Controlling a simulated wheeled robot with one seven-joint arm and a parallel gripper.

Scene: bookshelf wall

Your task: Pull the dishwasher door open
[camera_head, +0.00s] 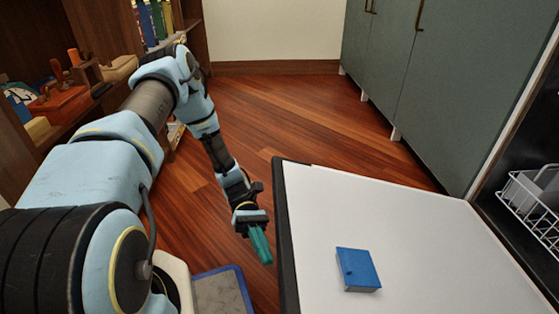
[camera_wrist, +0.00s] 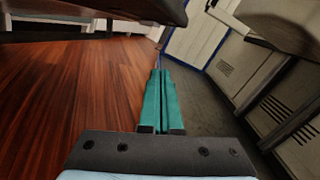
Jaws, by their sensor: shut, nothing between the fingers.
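The dishwasher door (camera_head: 400,235) hangs folded down and open in the head view, its white inner panel facing up. A blue box-like part (camera_head: 357,268) sits on that panel. The door's dark outer edge (camera_head: 284,225) runs along its left side. My gripper (camera_head: 265,259) is just left of this edge, pointing downward, with its teal fingers together and empty. I cannot tell whether it touches the edge. In the wrist view the shut fingers (camera_wrist: 161,72) point ahead over the floor. No handle on the door is visible.
A white wire rack (camera_head: 530,205) shows inside the dishwasher at the right. Grey-green cabinets (camera_head: 440,90) stand behind it. A bookshelf (camera_head: 100,30) with books and wooden items is at the left. Wooden floor (camera_head: 280,120) lies clear between them.

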